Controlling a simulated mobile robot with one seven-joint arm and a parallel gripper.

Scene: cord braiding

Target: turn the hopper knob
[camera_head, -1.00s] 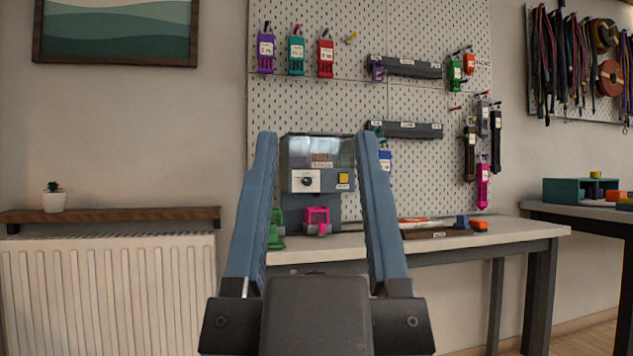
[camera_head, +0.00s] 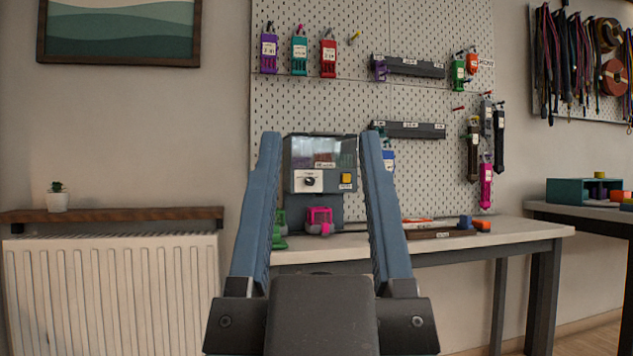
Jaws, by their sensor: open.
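The hopper (camera_head: 320,160) is a dark grey machine with a clear upper window, standing on the workbench against the pegboard. Its knob (camera_head: 309,181) is dark and round on a white plate on the front, left of a yellow square button (camera_head: 346,179). My gripper (camera_head: 320,140) is open and empty. Its two blue fingers frame the hopper from left and right in the picture. The fingers look much nearer to the camera than the hopper, and I see no contact with the knob. The fingers hide small parts of the bench and items beside the hopper.
A pink item (camera_head: 320,221) stands at the hopper's base, with a green item (camera_head: 279,232) to its left. The workbench (camera_head: 500,229) has tools at right. The pegboard (camera_head: 430,100) holds several coloured tools. A radiator (camera_head: 110,290) stands at left under a wooden shelf (camera_head: 130,213).

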